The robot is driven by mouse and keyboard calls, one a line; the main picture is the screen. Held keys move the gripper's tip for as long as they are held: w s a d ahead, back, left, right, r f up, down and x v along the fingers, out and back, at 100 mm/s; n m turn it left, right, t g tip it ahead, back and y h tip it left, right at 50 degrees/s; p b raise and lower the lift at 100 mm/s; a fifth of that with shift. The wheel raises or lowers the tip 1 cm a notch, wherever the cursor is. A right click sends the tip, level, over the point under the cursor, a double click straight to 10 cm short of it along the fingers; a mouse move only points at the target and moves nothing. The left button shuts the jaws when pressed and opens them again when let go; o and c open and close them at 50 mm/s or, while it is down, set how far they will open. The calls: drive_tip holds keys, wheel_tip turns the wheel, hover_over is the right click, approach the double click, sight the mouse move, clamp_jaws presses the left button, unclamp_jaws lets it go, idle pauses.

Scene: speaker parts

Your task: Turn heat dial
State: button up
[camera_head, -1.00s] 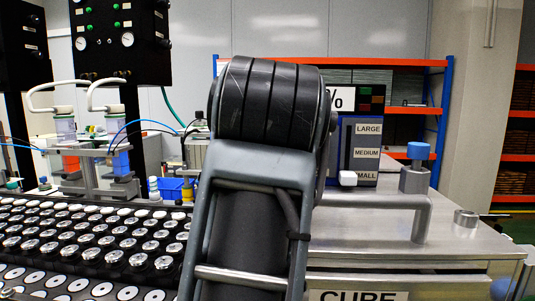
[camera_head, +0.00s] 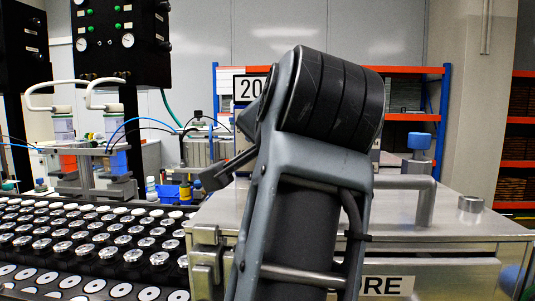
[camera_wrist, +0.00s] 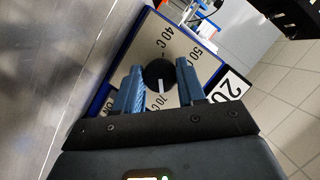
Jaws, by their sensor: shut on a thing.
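The heat dial (camera_wrist: 159,76) is a round black knob with a white pointer mark on a pale, blue-edged panel (camera_wrist: 185,45). The labels 40 C, 50 C and 70 C stand around it, and the pointer mark lies towards 70 C. My gripper (camera_wrist: 159,70) has its two blue fingers on either side of the dial and is shut on it. In the head view, the dial and the fingers are hidden behind my arm. A white sign (camera_head: 247,88) reading 20 shows left of my arm there.
A steel box (camera_head: 470,230) with a bar handle (camera_head: 425,205) stands at the right. Rows of speaker parts (camera_head: 90,240) fill the left. Orange and blue shelving (camera_head: 440,110) stands behind. In the wrist view, a metal surface (camera_wrist: 50,60) lies left of the panel.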

drive_tip(key=shift+f+m+y+b, duration=0.1)
drive_tip(key=shift+m+y+b, duration=0.35)
drive_tip(key=shift+m, duration=0.15)
drive_tip(key=shift+t, duration=0.3)
drive_tip(key=o, duration=1.1)
drive_tip(key=shift+c, duration=0.2)
drive_tip(key=s+d+r+p, duration=0.3)
drive_tip(key=d+r+p, duration=0.7)
drive_tip(key=d+r, duration=0.1)
drive_tip(key=shift+d+p, duration=0.15)
drive_tip(key=shift+p, duration=0.25)
